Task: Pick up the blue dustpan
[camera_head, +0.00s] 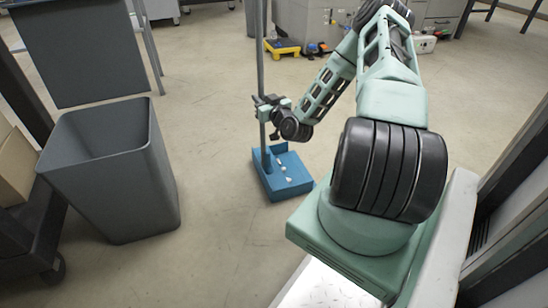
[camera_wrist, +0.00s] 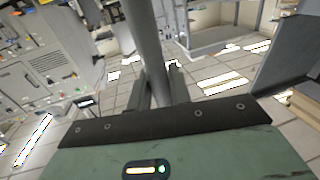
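Several small white scraps lie in the tray. My gripper (camera_head: 267,108) is at the handle, above the tray. In the wrist view the grey handle (camera_wrist: 145,40) runs between the fingers of my gripper (camera_wrist: 158,85), which appear closed against both its sides. The tray is not seen in the wrist view.
A grey open bin (camera_head: 120,190) stands left of the dustpan, beside a dark cart with cardboard boxes (camera_head: 14,165). A yellow step stool (camera_head: 282,47) and grey cabinets stand at the back. The floor between the bin and dustpan is clear.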

